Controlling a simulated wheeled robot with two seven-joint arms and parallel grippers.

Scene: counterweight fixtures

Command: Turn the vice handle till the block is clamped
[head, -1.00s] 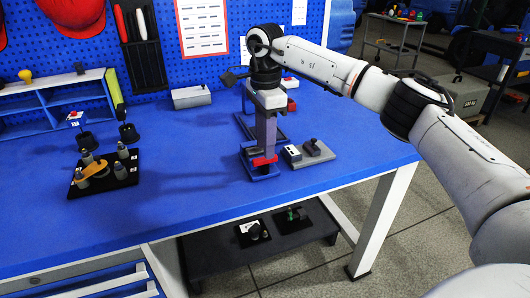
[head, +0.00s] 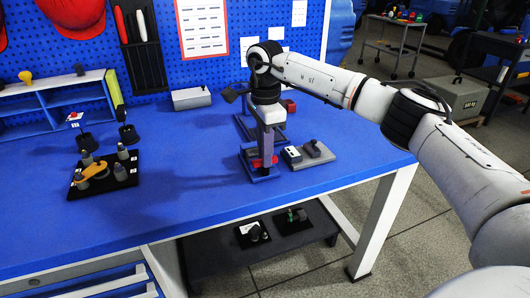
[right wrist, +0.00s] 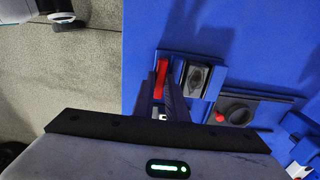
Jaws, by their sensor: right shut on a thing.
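In the head view my right gripper (head: 265,155) points straight down onto a small blue fixture (head: 263,175) near the front of the bench. It is shut on a red bar-shaped handle (head: 260,162), which lies low over the fixture's blue base. In the right wrist view the red handle (right wrist: 162,76) shows at the fingertips (right wrist: 164,98), beside a dark rounded piece in a grey plate (right wrist: 196,79). The gripper hides much of the fixture, and I cannot make out a block or clamping jaws. My left gripper is in no view.
A grey fixture with a dark knob (head: 314,150) stands close on the right. A black board with several posts and an orange lever (head: 93,171) stands on the left. A grey box (head: 191,98) is at the back. The blue bench between is clear.

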